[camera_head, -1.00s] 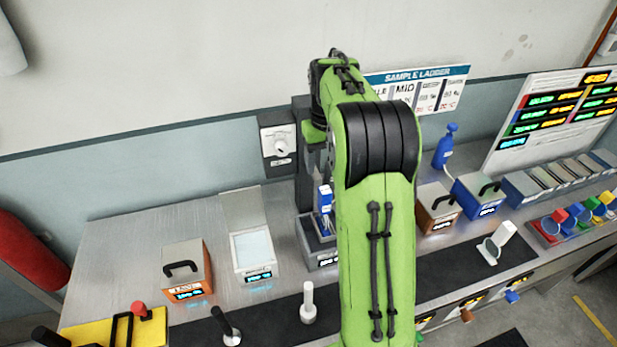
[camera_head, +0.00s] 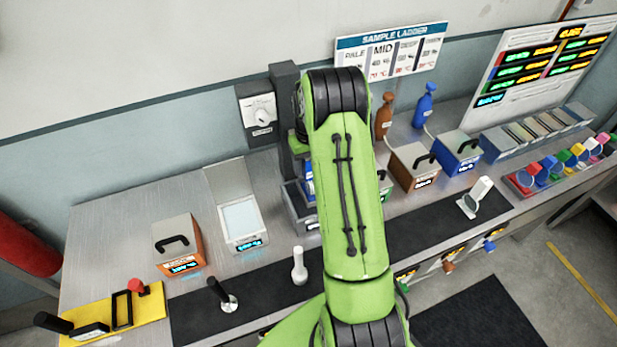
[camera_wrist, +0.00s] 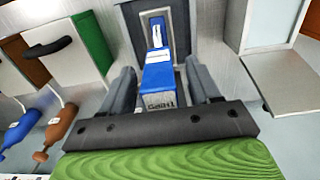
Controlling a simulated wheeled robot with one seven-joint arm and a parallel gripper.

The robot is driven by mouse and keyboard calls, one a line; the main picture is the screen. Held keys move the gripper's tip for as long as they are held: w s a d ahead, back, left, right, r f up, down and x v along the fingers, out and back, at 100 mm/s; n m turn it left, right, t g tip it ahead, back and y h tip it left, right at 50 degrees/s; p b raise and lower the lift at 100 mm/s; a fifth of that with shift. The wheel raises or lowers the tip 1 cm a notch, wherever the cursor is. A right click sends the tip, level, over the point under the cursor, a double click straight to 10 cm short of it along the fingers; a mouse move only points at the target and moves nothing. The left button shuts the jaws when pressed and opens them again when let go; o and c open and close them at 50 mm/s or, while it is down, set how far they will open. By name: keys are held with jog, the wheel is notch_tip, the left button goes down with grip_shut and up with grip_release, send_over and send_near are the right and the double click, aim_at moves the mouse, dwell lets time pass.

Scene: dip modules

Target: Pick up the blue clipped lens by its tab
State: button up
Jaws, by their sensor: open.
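A blue tab (camera_head: 549,163) stands on a clipped lens in the row of coloured lenses at the far right in the head view. It is between a red tab and a green one, and the lens below it is small in the picture. My gripper (camera_wrist: 161,78) is open in the wrist view, with a finger on each side of a blue block (camera_wrist: 158,75) with white labels. I cannot tell whether the fingers touch the block. My arm hides the gripper in the head view. The lens row is not in the wrist view.
A grey holder (camera_head: 297,212) stands behind my arm. Brown (camera_head: 415,166) and blue (camera_head: 458,152) boxes with handles stand between my arm and the lens row. A white-topped stand (camera_head: 475,197) is on the dark mat (camera_head: 425,222). Bottles (camera_head: 425,105) stand behind the boxes.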

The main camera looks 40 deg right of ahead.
jog(key=shift+w+f, duration=0.1)
jog(key=shift+f, duration=0.35)
grip_shut()
jog(key=shift+r, duration=0.1)
